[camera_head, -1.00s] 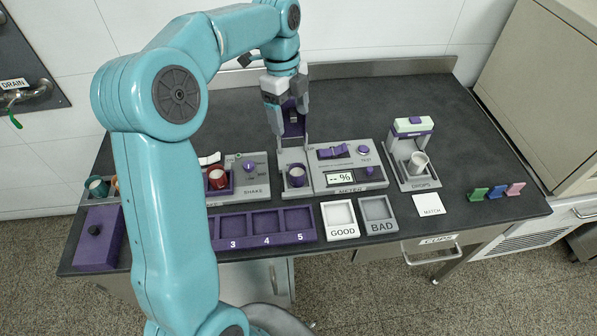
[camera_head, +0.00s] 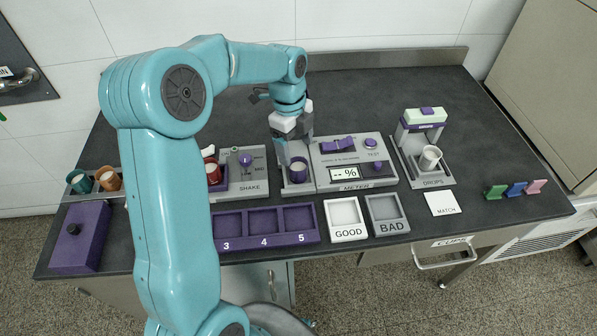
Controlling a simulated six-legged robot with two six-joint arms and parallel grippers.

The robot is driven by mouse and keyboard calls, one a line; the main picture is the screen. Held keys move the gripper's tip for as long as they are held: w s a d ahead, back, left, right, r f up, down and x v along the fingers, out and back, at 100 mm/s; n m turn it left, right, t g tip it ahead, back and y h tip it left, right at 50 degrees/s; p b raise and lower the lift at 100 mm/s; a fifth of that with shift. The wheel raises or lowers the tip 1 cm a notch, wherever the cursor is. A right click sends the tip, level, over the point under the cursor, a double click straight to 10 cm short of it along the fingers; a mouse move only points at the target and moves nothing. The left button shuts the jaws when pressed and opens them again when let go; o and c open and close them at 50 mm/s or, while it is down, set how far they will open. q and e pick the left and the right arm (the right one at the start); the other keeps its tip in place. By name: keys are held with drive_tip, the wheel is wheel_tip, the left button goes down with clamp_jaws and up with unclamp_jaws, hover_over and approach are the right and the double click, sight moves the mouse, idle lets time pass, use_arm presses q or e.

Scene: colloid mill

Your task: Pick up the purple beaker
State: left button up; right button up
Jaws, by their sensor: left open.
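One finger is seen at the beaker's left side; the other is partly hidden, and I cannot tell whether either touches the beaker. My right gripper is not in view.
The shake unit (camera_head: 246,172) with a red beaker (camera_head: 211,171) stands to the left. The drops stand (camera_head: 421,140) holds a white cup to the right. In front are purple numbered slots (camera_head: 264,240), a GOOD tray (camera_head: 347,235) and a BAD tray (camera_head: 393,228). The bench's back is clear.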

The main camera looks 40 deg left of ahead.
sight(298, 164)
use_arm(q)
drive_tip(key=f, duration=0.7)
drive_tip(key=shift+w+d+f, duration=0.1)
drive_tip(key=shift+w+d, duration=0.05)
drive_tip(key=shift+d, duration=0.15)
drive_tip(key=c, duration=1.1)
